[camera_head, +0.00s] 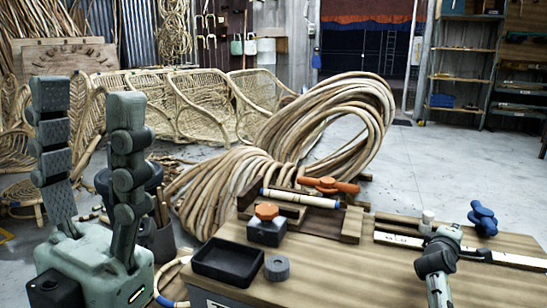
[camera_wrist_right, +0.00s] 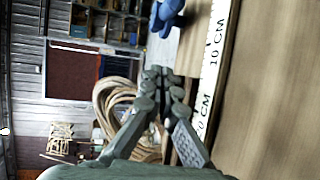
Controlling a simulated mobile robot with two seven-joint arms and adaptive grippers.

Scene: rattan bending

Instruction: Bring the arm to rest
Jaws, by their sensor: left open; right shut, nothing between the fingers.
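My left gripper (camera_head: 87,98) stands large and upright at the left of the head view, its two fingers spread apart with nothing between them. My right gripper (camera_head: 447,236) is over the right part of the wooden workbench (camera_head: 350,270), near a white measuring strip (camera_head: 515,259). In the right wrist view its fingertips (camera_wrist_right: 158,74) meet with nothing held, and the strip (camera_wrist_right: 213,55) runs beside them. I cannot tell how high it is above the bench.
On the bench are a black tray (camera_head: 226,262), a grey round piece (camera_head: 277,268), an orange-knobbed block (camera_head: 267,225), a wooden jig with an orange handle (camera_head: 328,185) and a blue knob (camera_head: 483,217). Coiled rattan (camera_head: 350,110) stands behind. The bench front is clear.

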